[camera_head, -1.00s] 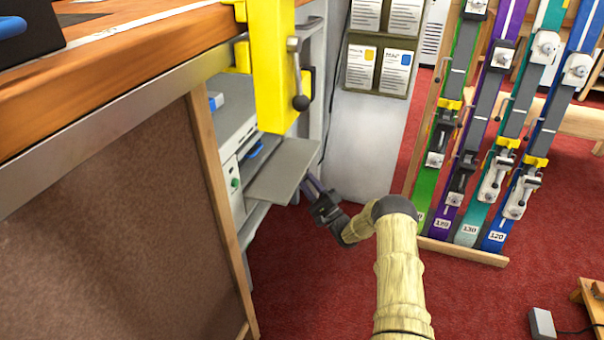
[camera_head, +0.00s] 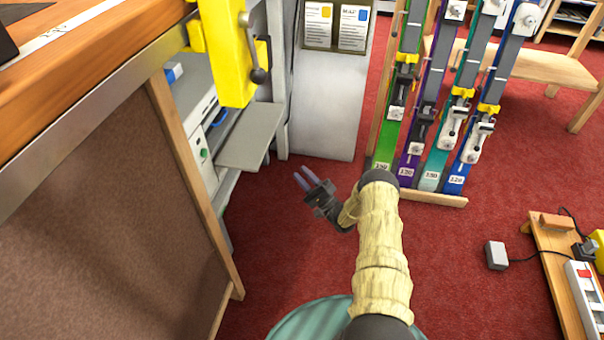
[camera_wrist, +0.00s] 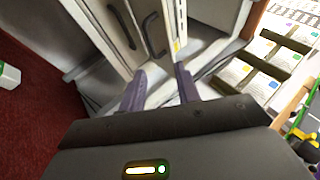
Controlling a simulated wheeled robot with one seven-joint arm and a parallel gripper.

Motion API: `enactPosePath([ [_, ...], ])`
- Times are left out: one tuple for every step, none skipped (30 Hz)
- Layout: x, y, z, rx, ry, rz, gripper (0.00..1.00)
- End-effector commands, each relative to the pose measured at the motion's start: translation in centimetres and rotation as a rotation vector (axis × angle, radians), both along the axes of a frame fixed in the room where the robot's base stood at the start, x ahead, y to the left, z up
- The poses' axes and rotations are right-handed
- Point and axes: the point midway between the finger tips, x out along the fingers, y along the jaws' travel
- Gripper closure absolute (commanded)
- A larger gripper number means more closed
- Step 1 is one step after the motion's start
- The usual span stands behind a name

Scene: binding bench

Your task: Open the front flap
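The front flap (camera_head: 252,136) is a flat grey panel on the pale grey machine (camera_head: 200,128) under the bench. It sticks out roughly level from the machine's front, standing open. My gripper (camera_head: 303,180) is right of and below the flap, over the red floor and apart from it. Its two purple fingers are spread with nothing between them. In the wrist view my gripper (camera_wrist: 160,80) also shows a gap between the fingers. I cannot clearly make out the flap in the wrist view.
The wooden bench (camera_head: 90,70) with a yellow clamp (camera_head: 232,55) overhangs the machine. A rack of upright skis (camera_head: 430,110) stands behind. A low wooden table (camera_head: 555,250) with a power strip is at right. Red floor is open around my gripper.

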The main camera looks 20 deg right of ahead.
Motion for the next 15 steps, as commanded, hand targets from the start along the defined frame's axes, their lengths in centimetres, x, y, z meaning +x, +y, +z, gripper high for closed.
enactPosePath([
  [0.0,-0.1,0.0,0.000,0.000,-0.001,0.72],
  [0.0,-0.1,0.0,-0.001,0.000,-0.002,0.77],
  [0.1,-0.1,0.2,-0.005,0.001,-0.004,0.85],
  [0.3,0.0,0.3,-0.011,0.003,-0.006,0.91],
  [0.4,0.0,0.6,-0.021,0.006,-0.011,0.97],
  [0.8,0.2,1.0,-0.039,0.011,-0.019,1.00],
  [1.2,0.3,1.5,-0.059,0.017,-0.028,1.00],
  [1.7,0.5,2.0,-0.083,0.022,-0.039,1.00],
  [2.3,0.7,2.9,-0.123,0.033,-0.056,1.00],
  [2.9,0.9,3.5,-0.158,0.043,-0.073,1.00],
  [3.5,1.1,4.3,-0.197,0.054,-0.089,1.00],
  [4.3,1.5,5.3,-0.256,0.070,-0.113,1.00],
  [5.0,1.8,6.2,-0.304,0.083,-0.133,1.00],
  [5.6,2.0,7.0,-0.354,0.096,-0.152,1.00],
  [6.2,2.4,8.2,-0.421,0.115,-0.175,1.00],
])
